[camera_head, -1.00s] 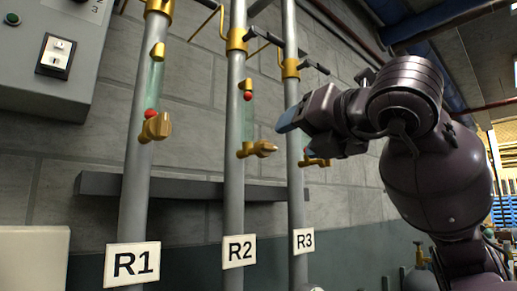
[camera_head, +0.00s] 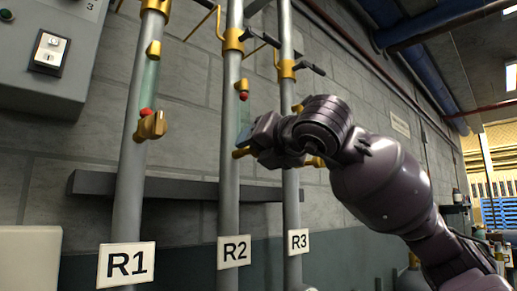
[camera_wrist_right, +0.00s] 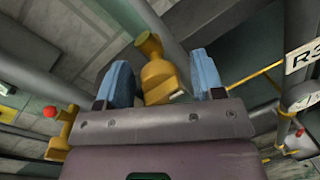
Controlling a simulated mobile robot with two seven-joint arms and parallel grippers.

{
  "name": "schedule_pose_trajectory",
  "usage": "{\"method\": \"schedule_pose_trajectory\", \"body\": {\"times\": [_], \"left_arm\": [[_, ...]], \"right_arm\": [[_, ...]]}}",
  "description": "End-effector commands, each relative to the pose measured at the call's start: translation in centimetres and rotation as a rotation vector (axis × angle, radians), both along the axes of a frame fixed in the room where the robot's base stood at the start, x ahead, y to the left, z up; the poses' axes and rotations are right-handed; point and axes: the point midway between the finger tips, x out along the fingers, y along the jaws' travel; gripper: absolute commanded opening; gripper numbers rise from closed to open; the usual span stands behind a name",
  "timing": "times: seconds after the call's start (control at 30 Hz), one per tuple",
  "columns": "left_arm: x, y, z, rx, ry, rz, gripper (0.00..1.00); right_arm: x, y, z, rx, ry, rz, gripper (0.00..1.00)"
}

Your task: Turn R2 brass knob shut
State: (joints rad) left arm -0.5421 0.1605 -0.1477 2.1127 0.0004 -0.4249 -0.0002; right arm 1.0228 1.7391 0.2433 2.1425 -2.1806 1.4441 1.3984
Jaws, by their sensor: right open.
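The R2 brass knob sits on the middle grey pipe (camera_head: 230,190), above the R2 label (camera_head: 234,252). In the head view my right gripper hides most of it; a bit of brass (camera_head: 240,153) shows at the gripper's left. In the right wrist view a brass fitting (camera_wrist_right: 160,80) stands between the two blue fingers. My right gripper (camera_wrist_right: 163,78) is open around it, with visible space beside each finger; whether a finger touches it I cannot tell. In the head view the right gripper (camera_head: 249,134) is in front of the R2 pipe. My left gripper is not in view.
The R1 pipe (camera_head: 129,190) with its brass knob (camera_head: 151,125) stands to the left. The R3 pipe (camera_head: 291,205) is close on the right, behind my arm. A grey ledge (camera_head: 150,187) crosses the wall. A grey control box (camera_head: 85,75) hangs upper left.

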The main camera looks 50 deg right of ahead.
Motion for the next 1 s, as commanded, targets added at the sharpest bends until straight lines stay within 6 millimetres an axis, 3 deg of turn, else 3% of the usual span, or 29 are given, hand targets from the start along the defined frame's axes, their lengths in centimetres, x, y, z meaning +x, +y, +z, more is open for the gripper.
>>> {"method": "schedule_pose_trajectory", "body": {"times": [0.23,0.53,1.0], "left_arm": [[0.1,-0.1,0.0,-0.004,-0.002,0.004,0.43],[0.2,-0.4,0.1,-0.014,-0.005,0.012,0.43],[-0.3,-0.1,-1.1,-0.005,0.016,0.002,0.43]], "right_arm": [[0.0,0.0,0.0,0.0,0.0,0.0,0.62],[0.0,0.0,0.0,0.0,-0.001,0.0,0.18],[0.2,0.0,-0.3,-0.112,0.014,0.0,0.18]]}}
